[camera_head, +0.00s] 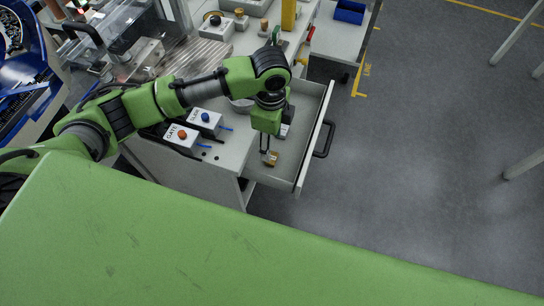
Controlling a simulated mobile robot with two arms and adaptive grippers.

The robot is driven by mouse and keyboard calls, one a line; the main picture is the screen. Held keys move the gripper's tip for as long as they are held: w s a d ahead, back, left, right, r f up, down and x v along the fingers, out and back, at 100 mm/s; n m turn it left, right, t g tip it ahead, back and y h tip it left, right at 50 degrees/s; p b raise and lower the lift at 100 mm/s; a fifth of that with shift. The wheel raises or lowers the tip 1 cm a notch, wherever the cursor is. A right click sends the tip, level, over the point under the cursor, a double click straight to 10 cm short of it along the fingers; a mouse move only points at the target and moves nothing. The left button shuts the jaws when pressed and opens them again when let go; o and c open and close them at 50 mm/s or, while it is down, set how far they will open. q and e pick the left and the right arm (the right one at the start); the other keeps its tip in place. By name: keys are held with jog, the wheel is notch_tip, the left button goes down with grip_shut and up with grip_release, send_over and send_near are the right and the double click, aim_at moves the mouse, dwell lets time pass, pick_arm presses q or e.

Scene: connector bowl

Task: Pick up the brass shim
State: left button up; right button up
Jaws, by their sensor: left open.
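A small brass-coloured piece (273,159), which looks like the brass shim, lies in the open drawer (305,98). My left gripper (267,153) points down into the drawer, with its fingers open right at the brass piece. The view is too small to tell whether the fingers touch it. The gripper and wrist hide part of the drawer floor. My right gripper is not in view.
The drawer's front panel and dark handle (325,138) stand out to the right. Two white boxes, one with an orange knob (182,134) and one with a blue knob (205,117), sit on the cabinet top. A blue bin (349,12) stands farther back.

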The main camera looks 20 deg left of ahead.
aim_at(272, 157)
pick_arm(q)
jog(key=shift+f, duration=0.6)
jog(key=shift+w+f, duration=0.1)
jog(key=shift+f, duration=0.1)
jog(key=f, duration=0.4)
jog(key=shift+s+d+f, duration=0.15)
jog(key=shift+s+d, duration=0.05)
jog(key=shift+s, duration=0.1)
jog(key=shift+f, duration=0.45)
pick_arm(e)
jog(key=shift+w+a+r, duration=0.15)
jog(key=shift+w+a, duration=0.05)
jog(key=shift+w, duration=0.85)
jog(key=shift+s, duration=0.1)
pick_arm(q)
jog(key=c, duration=1.2)
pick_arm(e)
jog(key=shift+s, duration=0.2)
